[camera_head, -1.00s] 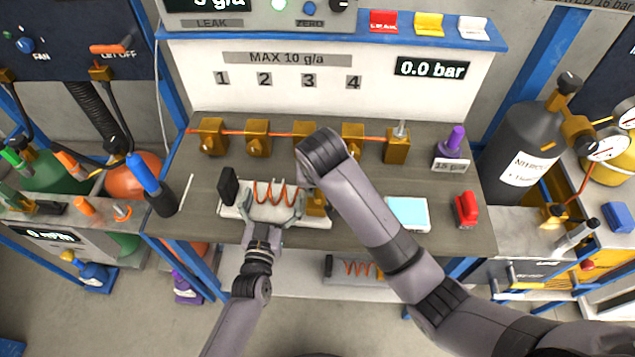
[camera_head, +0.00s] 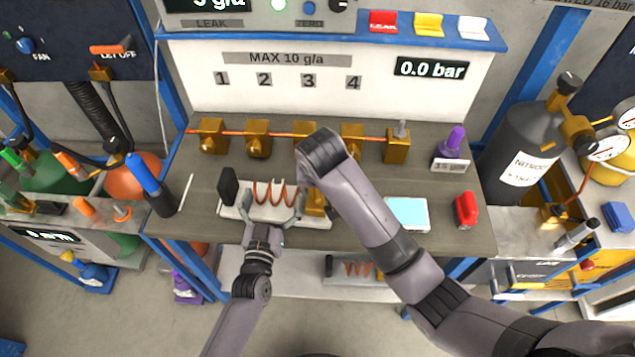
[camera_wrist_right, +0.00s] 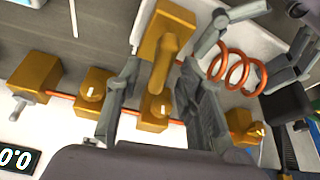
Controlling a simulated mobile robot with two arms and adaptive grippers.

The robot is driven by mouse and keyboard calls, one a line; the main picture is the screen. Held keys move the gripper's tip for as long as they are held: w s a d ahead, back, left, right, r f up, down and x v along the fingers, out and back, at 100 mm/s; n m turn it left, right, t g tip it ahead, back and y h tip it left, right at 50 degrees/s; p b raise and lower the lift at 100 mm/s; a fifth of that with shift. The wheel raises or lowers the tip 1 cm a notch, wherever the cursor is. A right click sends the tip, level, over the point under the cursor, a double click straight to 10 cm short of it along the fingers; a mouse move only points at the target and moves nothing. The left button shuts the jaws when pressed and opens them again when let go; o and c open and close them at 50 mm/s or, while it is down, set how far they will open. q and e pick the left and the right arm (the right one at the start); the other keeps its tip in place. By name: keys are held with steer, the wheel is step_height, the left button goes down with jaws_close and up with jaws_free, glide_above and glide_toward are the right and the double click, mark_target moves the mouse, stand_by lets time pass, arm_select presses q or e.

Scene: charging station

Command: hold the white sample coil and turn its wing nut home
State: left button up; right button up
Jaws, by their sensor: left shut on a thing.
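The white sample coil (camera_head: 318,224) has a pale base, a copper spiral, a black end block and a brass end block. It lies at the bench's front edge in the head view; its copper spiral also shows in the right wrist view (camera_wrist_right: 238,70). My left gripper (camera_head: 273,220) is shut on the coil from the front. My right gripper (camera_wrist_right: 158,100) is open, its fingers on either side of the brass wing nut (camera_wrist_right: 163,66) on the brass end block, with gaps visible.
Brass valve blocks (camera_head: 258,139) stand in a row behind the coil, joined by a copper line. A pale blue pad (camera_head: 408,214) and a red clip-like item (camera_head: 466,210) are to the right. A second coil (camera_head: 350,268) lies on the lower shelf.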

steer(key=v, duration=0.7)
steer(key=shift+s+r, duration=0.1)
steer(key=shift+r, duration=0.1)
arm_select(q)
steer(key=o, duration=1.2)
steer(key=shift+c, duration=0.2)
